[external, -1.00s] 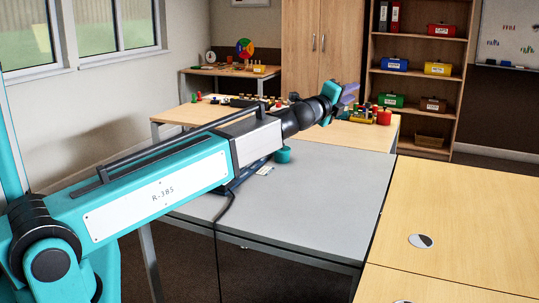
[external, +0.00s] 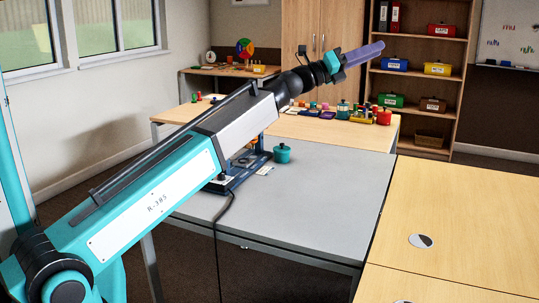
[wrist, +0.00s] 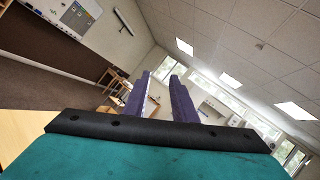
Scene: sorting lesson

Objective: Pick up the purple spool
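My gripper (external: 378,47) has long purple fingers and is raised high, tilted upward, well above the far table. The fingers also show in the wrist view (wrist: 160,80), apart with only the far room between them, so the gripper is open and empty. I cannot make out a purple spool for certain. Small purple items (external: 310,112) lie on the far wooden table, too small to identify. My gripper is above and to the right of them in the external view, not touching them.
The far wooden table (external: 290,127) holds several small coloured items and a red pot (external: 384,117). A teal lidded pot (external: 282,154) and a blue device (external: 238,177) stand on the grey table (external: 310,205). The right wooden table (external: 470,230) is mostly clear.

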